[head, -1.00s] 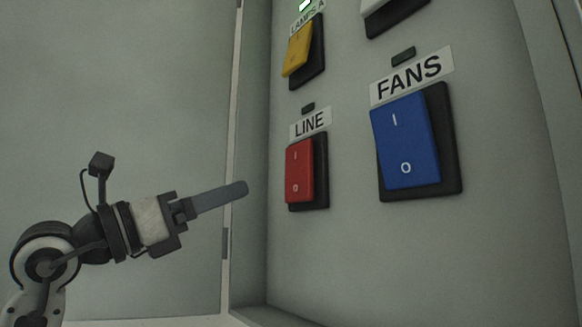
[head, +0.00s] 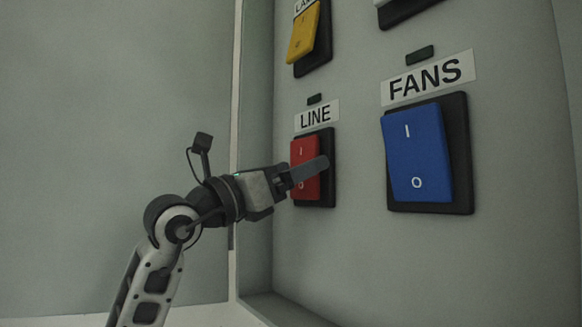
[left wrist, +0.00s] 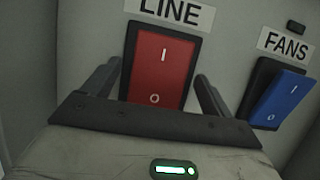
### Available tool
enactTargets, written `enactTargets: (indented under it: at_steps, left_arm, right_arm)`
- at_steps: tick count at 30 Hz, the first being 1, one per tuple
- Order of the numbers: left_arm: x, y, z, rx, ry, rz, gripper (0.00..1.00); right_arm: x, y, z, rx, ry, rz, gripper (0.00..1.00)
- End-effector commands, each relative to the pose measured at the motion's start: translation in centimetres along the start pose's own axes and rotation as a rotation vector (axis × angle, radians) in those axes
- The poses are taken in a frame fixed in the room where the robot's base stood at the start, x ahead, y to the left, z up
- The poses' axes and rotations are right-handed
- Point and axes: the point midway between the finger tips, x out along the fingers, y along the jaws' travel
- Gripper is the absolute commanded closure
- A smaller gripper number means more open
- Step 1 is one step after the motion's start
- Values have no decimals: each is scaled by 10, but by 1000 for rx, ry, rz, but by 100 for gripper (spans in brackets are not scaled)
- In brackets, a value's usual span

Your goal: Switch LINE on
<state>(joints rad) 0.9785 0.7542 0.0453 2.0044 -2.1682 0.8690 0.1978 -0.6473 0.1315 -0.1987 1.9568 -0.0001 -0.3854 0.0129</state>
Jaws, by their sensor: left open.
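The red LINE rocker switch (head: 302,152) sits in a black frame on the grey panel, under a LINE label (head: 317,115). The small lamp (head: 315,99) above that label is dark. My left gripper (head: 318,165) is in front of the red rocker, and its finger hides part of the lower half in the head view. In the left wrist view the red rocker (left wrist: 160,60) shows between the two spread fingers, with I above O. The gripper is open and empty. I cannot tell whether a finger touches the rocker. My right gripper is not in view.
The blue FANS rocker (head: 417,150) is close on the right; it also shows in the left wrist view (left wrist: 283,100). A yellow rocker (head: 303,32) is above LINE. The cabinet's side edge (head: 257,150) stands left of the switches. The panel below is bare.

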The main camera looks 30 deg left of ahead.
Motion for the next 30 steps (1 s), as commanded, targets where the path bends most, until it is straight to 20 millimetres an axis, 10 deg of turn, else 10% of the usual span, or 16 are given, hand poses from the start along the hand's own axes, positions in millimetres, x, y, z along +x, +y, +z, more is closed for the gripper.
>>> enactTargets:
  at_steps: [2, 7, 30]
  left_arm:
    - [0, 0, 0, 0, 0, 0, 17]
    - [0, 0, 0, -1, 0, 0, 60]
    - [2, 0, 7, -1, 238, 0, 59]
  right_arm:
    - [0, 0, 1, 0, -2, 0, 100]
    - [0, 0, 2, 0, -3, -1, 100]
    - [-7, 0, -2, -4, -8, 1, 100]
